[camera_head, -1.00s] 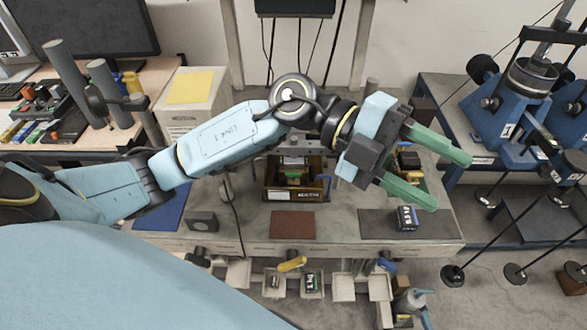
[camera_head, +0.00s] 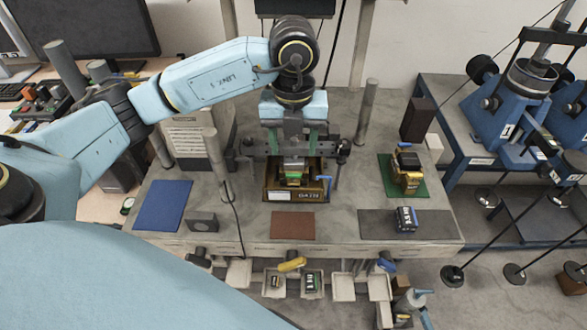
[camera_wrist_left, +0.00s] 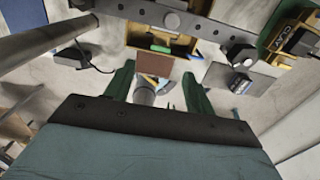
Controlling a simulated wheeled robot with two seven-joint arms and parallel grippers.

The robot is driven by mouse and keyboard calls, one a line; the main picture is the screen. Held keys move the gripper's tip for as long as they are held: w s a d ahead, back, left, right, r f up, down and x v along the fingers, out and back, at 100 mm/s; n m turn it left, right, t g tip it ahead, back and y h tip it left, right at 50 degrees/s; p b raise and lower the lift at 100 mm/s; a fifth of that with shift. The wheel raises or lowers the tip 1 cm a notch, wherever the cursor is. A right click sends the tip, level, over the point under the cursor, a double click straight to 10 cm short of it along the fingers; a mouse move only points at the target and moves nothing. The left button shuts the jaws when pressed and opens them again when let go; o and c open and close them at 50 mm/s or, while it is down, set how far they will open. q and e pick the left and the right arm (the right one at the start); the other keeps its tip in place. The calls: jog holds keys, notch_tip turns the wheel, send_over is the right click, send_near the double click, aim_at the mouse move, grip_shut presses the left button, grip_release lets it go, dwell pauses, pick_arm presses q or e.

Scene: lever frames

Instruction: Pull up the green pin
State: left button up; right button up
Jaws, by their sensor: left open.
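A small green part (camera_head: 293,175), which looks like the green pin, sits in the open wooden box (camera_head: 294,197) under the metal crossbar in the middle of the table. In the left wrist view the open fingers (camera_wrist_left: 158,80) show too. The pin's lower part is hidden. My right gripper is not in view.
A crossbar (camera_head: 258,152) and upright posts (camera_head: 366,112) stand around the box. A blue mat (camera_head: 163,206) lies left, a brown mat (camera_head: 293,225) in front. A yellow-black device (camera_head: 407,170) stands on a green mat at right, and a small block (camera_head: 405,219) on a dark mat.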

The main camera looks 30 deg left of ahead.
aim_at(293, 176)
pick_arm(q)
notch_tip(293, 176, down, 8)
jog(key=shift+f, duration=0.15)
dwell(0.3)
